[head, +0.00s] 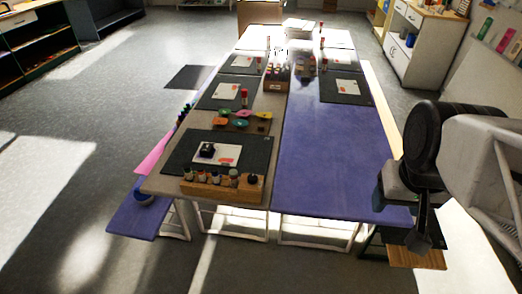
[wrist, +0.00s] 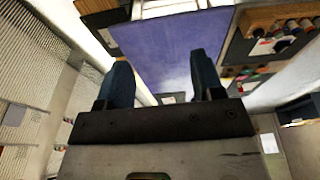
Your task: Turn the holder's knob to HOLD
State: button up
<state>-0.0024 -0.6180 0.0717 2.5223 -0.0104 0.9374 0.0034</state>
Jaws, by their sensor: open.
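My gripper (head: 419,238) hangs at the right in the head view, by the near right corner of the purple table half, well away from the holders. In the wrist view my gripper (wrist: 162,82) has its two dark fingers spread, with nothing between them. A wooden holder (head: 220,190) with several small bottles stands at the table's near left end. Another wooden rack (head: 277,78) with bottles stands farther back. I cannot make out a knob or the word HOLD on either. A small black object (head: 207,150) sits on a white card on the near dark mat.
Dark mats (head: 345,89) with cards lie along the table. Green, orange and red pieces (head: 238,117) lie behind the near mat. The purple tabletop (head: 330,150) is mostly bare. A purple bench (head: 133,219) with a blue bowl (head: 144,196) runs along the left. Shelves stand at the room's edges.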

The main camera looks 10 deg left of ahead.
jog(key=w+a+f+n, duration=0.1)
jog(key=w+a+n, duration=0.2)
jog(key=w+a, duration=0.35)
jog(key=n+g, duration=0.3)
jog(key=n, duration=0.7)
send_near(252, 177)
jog(key=shift+s+d+f, duration=0.2)
jog(key=shift+d+f, duration=0.2)
jog(key=shift+d, duration=0.05)
jog(key=shift+w+a+f+n, duration=0.1)
jog(key=shift+a+f+n, duration=0.2)
jog(key=shift+a+f, duration=0.15)
jog(key=shift+f, duration=0.1)
jog(key=shift+f, duration=3.75)
